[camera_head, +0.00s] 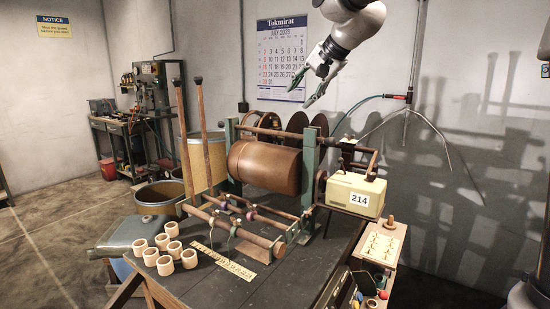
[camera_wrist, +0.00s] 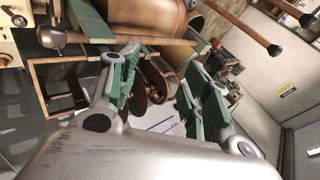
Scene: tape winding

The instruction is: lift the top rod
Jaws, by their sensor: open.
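The top rod (camera_head: 262,131) is a thin brown bar lying across the green uprights of the winding machine, above the large brown drum (camera_head: 265,165). In the wrist view the rod (camera_wrist: 150,40) crosses near the top edge, with a round knob at its left end. My gripper (camera_head: 304,92) is open and empty, above the machine and apart from the rod. In the wrist view its two green-padded fingers (camera_wrist: 158,75) stand wide apart with nothing between them. The drum hides part of the machine behind it.
A cream box marked 214 (camera_head: 352,195) sits at the machine's right. Several pale rings (camera_head: 165,250) and a yellow ruler strip (camera_head: 225,263) lie on the dark bench (camera_head: 285,290). Two tall knobbed poles (camera_head: 206,140) rise at the left. A calendar (camera_head: 282,57) hangs behind.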

